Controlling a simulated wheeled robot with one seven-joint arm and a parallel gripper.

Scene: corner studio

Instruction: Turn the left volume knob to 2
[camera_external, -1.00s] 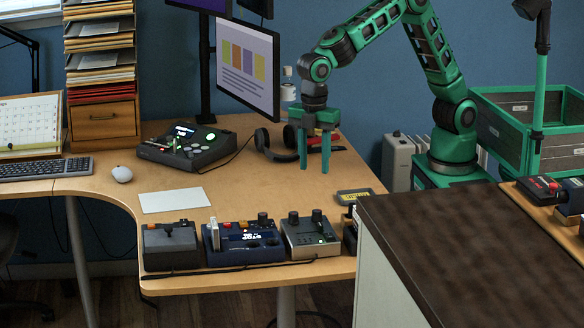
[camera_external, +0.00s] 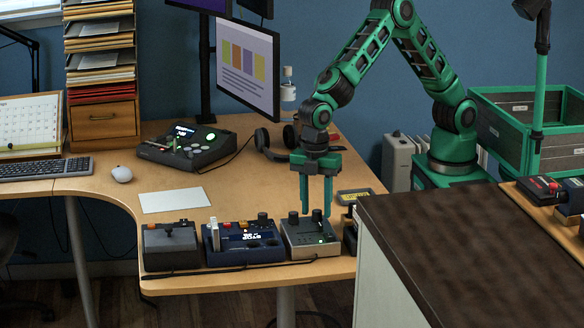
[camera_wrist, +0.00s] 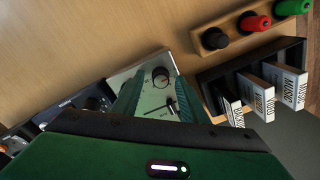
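A silver control box (camera_external: 312,250) with two dark knobs on top stands at the desk's front edge. Its left knob (camera_external: 293,217) and right knob (camera_external: 317,214) are upright; I cannot read which is the volume knob or its setting. My gripper (camera_external: 316,213) points down with two green fingers apart, above the box near the right knob. In the wrist view my open fingers (camera_wrist: 160,76) reach over the silver panel (camera_wrist: 124,79), with one round dark knob (camera_wrist: 160,77) showing between them. Contact cannot be told.
A blue device (camera_external: 240,255) and a dark grey box (camera_external: 170,252) stand left of the silver box. A black holder with labelled cases (camera_wrist: 265,98) and a wooden rack of coloured plugs (camera_wrist: 215,40) are close on the right. A dark-topped cabinet (camera_external: 470,250) stands right of the desk.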

